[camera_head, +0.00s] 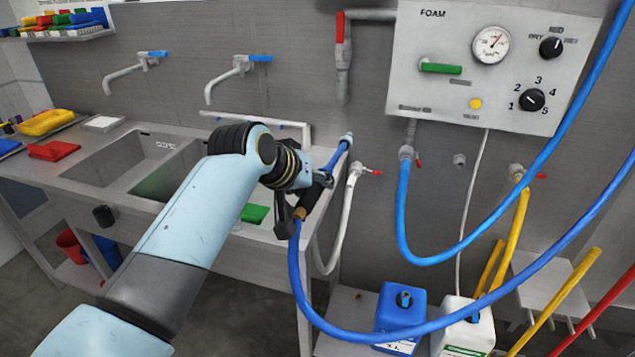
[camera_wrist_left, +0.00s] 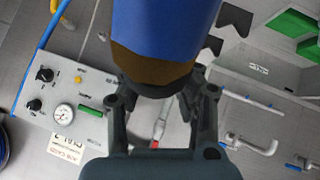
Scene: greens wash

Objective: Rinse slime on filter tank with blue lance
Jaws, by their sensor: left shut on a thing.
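The blue lance (camera_head: 335,159) slants up to the right at the end of my left arm, with a dark grip and a brass-coloured collar below its blue part. My left gripper (camera_head: 299,203) is shut on it. In the left wrist view the lance's thick blue body (camera_wrist_left: 165,25) and brown collar fill the top middle, between the dark fingers of my left gripper (camera_wrist_left: 162,92). A blue hose (camera_head: 350,335) loops from the lance down and away to the right. The filter tank and its slime are not in view. My right gripper is not in view.
A steel sink bench (camera_head: 190,208) stands at left, with taps (camera_head: 232,77) above. A foam control panel (camera_head: 455,95) hangs on the wall, with another blue hose (camera_head: 402,215) below. A blue canister (camera_head: 400,305), a white canister (camera_head: 466,325) and yellow handles (camera_head: 570,290) crowd the lower right.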

